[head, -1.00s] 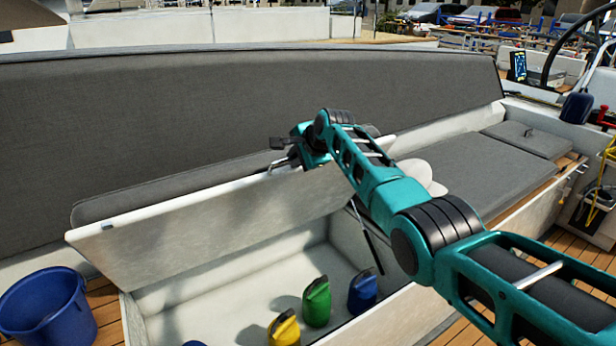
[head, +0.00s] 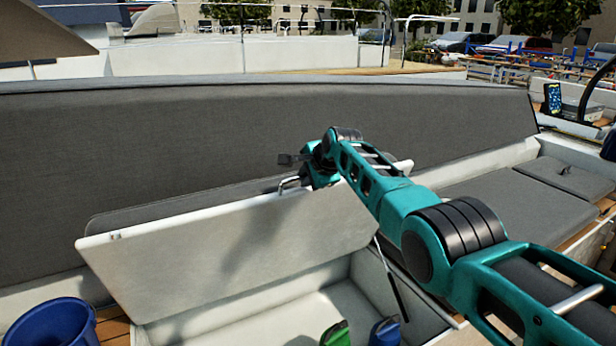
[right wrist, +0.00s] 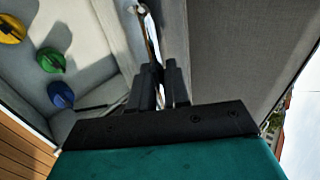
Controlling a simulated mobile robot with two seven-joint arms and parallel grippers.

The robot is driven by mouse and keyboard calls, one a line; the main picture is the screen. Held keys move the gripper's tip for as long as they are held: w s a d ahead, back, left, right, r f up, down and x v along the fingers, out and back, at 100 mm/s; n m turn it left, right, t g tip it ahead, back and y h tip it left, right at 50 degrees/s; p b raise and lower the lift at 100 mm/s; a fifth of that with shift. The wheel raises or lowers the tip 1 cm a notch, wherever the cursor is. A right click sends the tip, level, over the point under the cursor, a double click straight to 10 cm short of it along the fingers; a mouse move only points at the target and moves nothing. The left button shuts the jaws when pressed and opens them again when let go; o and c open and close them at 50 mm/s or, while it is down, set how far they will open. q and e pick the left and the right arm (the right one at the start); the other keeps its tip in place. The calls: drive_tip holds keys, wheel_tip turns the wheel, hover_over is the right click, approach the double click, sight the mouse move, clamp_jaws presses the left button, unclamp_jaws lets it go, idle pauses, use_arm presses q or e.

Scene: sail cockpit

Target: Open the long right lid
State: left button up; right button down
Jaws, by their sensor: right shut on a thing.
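The long lid (head: 240,240) is raised steeply, its pale underside facing me and its grey cushion (head: 170,208) behind it, near the grey backrest. A metal handle (head: 288,182) shows at its upper edge. My right gripper (head: 297,168) is at that edge, by the handle. In the right wrist view the right gripper (right wrist: 163,80) is shut on the handle (right wrist: 147,25), the lid running away above it. The open locker (head: 290,312) lies below the lid, with a dark strut (head: 390,280) at its right end. My left gripper is not in view.
In the locker stand a green container (head: 336,334) and a blue container (head: 385,332); a yellow one (right wrist: 10,28) shows in the wrist view. A blue bucket (head: 52,325) stands at left. Another grey cushioned seat (head: 510,205) is at right.

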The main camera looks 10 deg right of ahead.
drive_tip(key=c, duration=1.3)
unclamp_jaws()
drive_tip(key=shift+f, duration=0.55)
drive_tip(key=shift+c, duration=0.2)
drive_tip(key=shift+r, duration=0.2)
drive_tip(key=shift+r, duration=0.15)
drive_tip(key=p+v, duration=0.1)
drive_tip(key=v, duration=1.1)
drive_tip(key=shift+s+d+r+p, duration=0.15)
drive_tip(key=shift+s+r+p, duration=0.05)
drive_tip(key=shift+p, duration=0.2)
